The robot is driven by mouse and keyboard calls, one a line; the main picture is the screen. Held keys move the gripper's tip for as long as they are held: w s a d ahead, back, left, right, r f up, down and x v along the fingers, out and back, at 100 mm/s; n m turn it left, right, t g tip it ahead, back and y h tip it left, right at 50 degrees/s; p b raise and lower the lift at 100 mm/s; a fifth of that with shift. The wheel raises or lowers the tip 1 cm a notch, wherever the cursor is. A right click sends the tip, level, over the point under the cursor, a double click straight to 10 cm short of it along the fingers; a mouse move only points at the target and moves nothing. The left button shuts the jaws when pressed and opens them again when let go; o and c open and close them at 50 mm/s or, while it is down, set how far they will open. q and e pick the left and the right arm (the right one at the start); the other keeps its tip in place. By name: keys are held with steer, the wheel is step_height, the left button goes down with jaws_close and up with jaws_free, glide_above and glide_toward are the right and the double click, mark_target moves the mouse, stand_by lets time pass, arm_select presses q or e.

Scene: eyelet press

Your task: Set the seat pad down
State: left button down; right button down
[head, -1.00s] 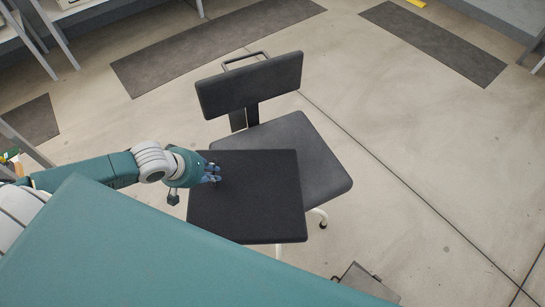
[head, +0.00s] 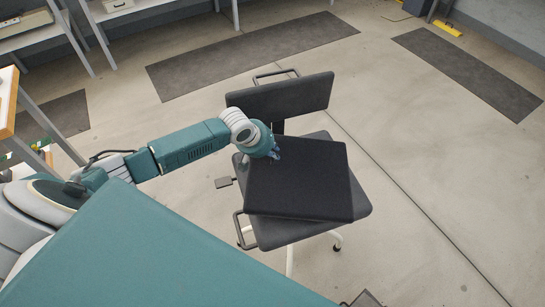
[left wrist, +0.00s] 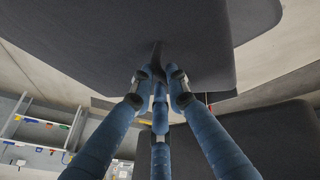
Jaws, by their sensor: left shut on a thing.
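The seat pad (head: 300,185) is a flat dark square, seen in the head view above the seat of a dark office chair (head: 362,200). It covers most of the seat; I cannot tell whether it touches it. My left gripper (head: 275,153) is shut on the pad's far left corner. In the left wrist view the blue fingers (left wrist: 160,78) meet at the pad (left wrist: 130,35), which fills the upper part. The chair's backrest (head: 282,97) stands just beyond the pad. My right gripper is not in view.
The chair has a metal armrest loop (head: 243,228) at its near left and a bar behind the backrest. Shelving (head: 85,30) stands at the upper left, and a workbench edge (head: 8,100) at the left. Dark mats (head: 250,60) lie on the floor.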

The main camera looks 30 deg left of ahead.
arm_select(q)
steer(key=shift+f, duration=1.45)
steer(key=c, duration=1.7)
jaws_free()
steer(key=shift+s, duration=0.1)
steer(key=p+v, duration=0.1)
steer(key=v, duration=1.1)
